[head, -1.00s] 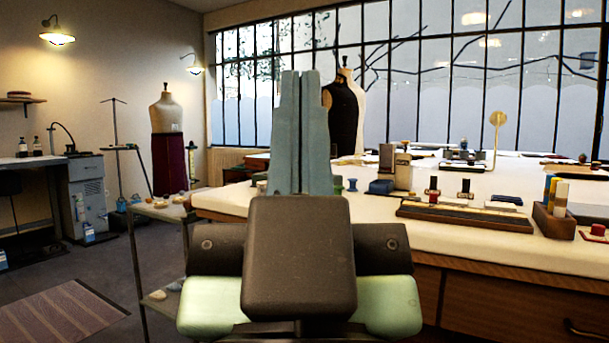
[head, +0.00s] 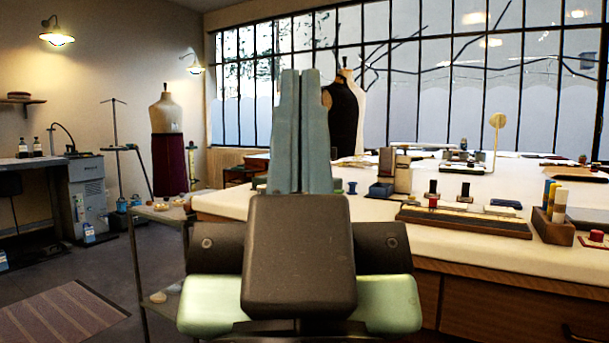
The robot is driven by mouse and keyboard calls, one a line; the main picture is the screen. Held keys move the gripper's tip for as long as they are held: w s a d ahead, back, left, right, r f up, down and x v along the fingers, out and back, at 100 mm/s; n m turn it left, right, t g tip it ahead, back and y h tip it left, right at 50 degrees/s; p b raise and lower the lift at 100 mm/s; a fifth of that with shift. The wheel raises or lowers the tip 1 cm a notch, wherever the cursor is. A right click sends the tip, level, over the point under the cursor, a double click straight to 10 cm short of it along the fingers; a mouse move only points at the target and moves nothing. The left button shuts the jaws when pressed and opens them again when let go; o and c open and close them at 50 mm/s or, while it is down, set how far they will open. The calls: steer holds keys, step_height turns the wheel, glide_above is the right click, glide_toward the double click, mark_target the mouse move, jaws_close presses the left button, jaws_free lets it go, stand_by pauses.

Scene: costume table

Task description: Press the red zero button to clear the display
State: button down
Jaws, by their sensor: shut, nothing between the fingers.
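My gripper (head: 301,72) points up in the middle of the head view. Its two blue-grey fingers are together with nothing between them, and it is in front of the white-topped table, apart from the things on it. I cannot make out a display or surely tell the zero button. A small red round thing (head: 597,236) on a pale base sits at the table's right front, close to the picture's edge; I cannot tell whether it is a button. My arm and gripper hide part of the table's left end.
The table (head: 350,203) carries a wooden box of coloured spools (head: 553,227), a long dark tray (head: 465,221), a beige upright block (head: 403,175) and a round disc on a stand (head: 497,120). A small shelf stand (head: 150,212) is at left. Floor shows at lower left.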

step_height(320, 180, up, 37)
steer(key=p, duration=3.5)
steer(key=shift+p, duration=0.4)
steer(key=shift+w+r, duration=0.1)
